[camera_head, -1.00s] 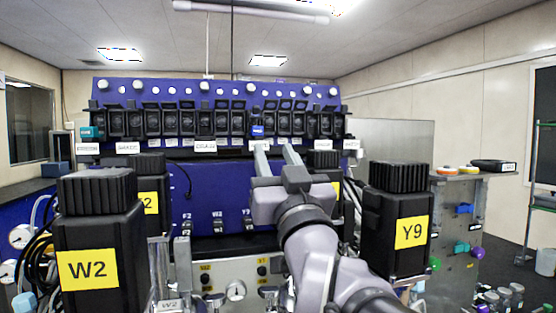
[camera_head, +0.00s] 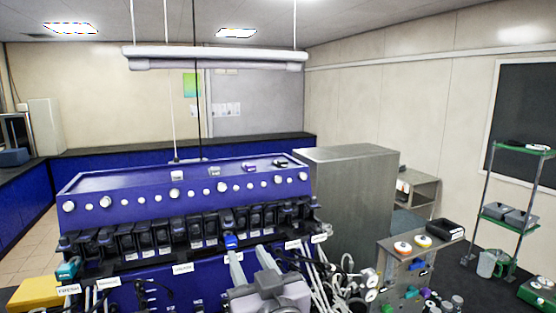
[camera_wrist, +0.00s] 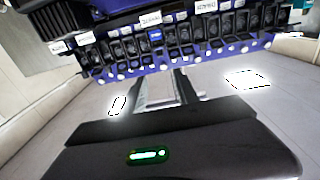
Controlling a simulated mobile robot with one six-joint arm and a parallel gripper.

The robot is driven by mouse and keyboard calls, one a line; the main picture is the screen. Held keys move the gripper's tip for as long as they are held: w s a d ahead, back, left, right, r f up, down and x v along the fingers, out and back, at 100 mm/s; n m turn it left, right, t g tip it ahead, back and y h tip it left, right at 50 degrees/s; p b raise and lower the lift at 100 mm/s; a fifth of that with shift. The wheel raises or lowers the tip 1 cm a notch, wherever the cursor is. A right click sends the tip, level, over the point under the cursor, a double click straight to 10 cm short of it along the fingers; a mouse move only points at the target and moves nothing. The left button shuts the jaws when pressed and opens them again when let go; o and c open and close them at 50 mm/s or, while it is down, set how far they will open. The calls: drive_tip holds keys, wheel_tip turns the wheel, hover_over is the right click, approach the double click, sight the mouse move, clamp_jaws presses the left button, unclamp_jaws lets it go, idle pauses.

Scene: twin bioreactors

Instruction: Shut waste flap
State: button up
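My gripper (camera_head: 250,254) is in front of the blue bioreactor console (camera_head: 150,191), low in the head view. Its two fingers are apart with nothing between them, and the wrist view also shows them spread (camera_wrist: 163,86). Beyond the fingertips runs a row of black modules (camera_head: 165,233) with small label plates. One small blue piece (camera_head: 231,242) stands out in that row just beyond the fingers; it also shows in the wrist view (camera_wrist: 155,35). I cannot tell which part is the waste flap, or whether it is open, as the labels are too small to read.
A grey metal cabinet (camera_head: 345,195) stands right of the console. A grey stand with colored pieces (camera_head: 405,262) and a green-shelved rack (camera_head: 523,147) are farther right. Pale tubes (camera_head: 318,275) hang close right of my gripper. A lamp bar (camera_head: 215,57) hangs above the console.

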sight(229, 220)
drive_tip(key=p+x, duration=0.6)
drive_tip(key=x, duration=1)
drive_tip(key=shift+a+r, duration=0.1)
drive_tip(key=shift+a, duration=0.05)
drive_tip(key=shift+w+a, duration=0.25)
drive_tip(key=shift+w, duration=0.25)
drive_tip(key=shift+s, duration=0.1)
drive_tip(key=shift+c, duration=0.5)
clamp_jaws()
drive_tip(key=shift+f, duration=0.2)
